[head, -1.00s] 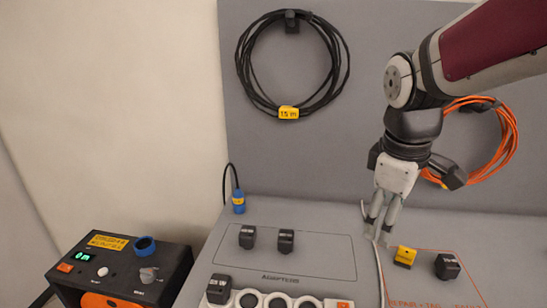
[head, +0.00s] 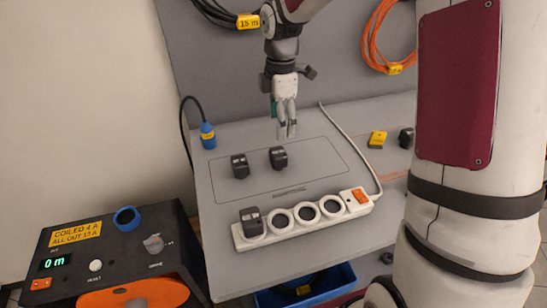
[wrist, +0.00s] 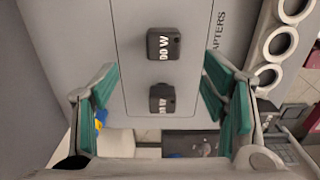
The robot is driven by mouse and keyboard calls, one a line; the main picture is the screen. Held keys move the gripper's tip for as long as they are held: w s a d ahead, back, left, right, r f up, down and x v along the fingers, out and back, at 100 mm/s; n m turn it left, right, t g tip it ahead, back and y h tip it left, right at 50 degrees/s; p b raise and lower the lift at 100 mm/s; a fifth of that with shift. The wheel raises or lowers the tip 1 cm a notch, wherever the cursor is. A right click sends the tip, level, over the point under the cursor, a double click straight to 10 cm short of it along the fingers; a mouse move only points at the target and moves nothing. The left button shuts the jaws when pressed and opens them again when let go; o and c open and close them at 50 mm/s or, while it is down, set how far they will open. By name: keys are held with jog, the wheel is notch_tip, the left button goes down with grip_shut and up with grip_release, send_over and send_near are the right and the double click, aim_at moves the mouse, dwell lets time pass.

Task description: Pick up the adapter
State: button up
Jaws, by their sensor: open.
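Two small black adapters stand on the grey bench in the outlined ADAPTERS area: a left one (head: 240,166) and a right one (head: 278,157). Both also show in the wrist view, one farther up (wrist: 163,43) and one lower (wrist: 161,98), with white lettering ending in "W". Another black adapter (head: 251,222) sits in the left end of the white power strip (head: 345,218). A further black one (head: 406,138) is at the right. My gripper (head: 287,133) is open and empty, pointing down above the outlined area near the right adapter. Its green-padded fingers are spread in the wrist view.
A blue connector (head: 207,135) stands at the back left. A control box (head: 100,250) is at the left front. Coiled cables hang on the back panel. A blue bin (head: 310,286) is below.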

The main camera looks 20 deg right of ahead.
aim_at(279, 151)
notch_tip(279, 151, down, 6)
jog(key=shift+f, duration=0.25)
jog(key=shift+s+a+f, duration=0.1)
jog(key=shift+s+f, duration=0.05)
jog(key=shift+f, duration=1.25)
jog(key=shift+s+a+f, duration=0.1)
jog(key=shift+s+f, duration=0.05)
jog(key=shift+f, duration=1.2)
jog(key=c, duration=1.3)
jog(key=shift+r, duration=0.1)
jog(key=shift+c, duration=0.2)
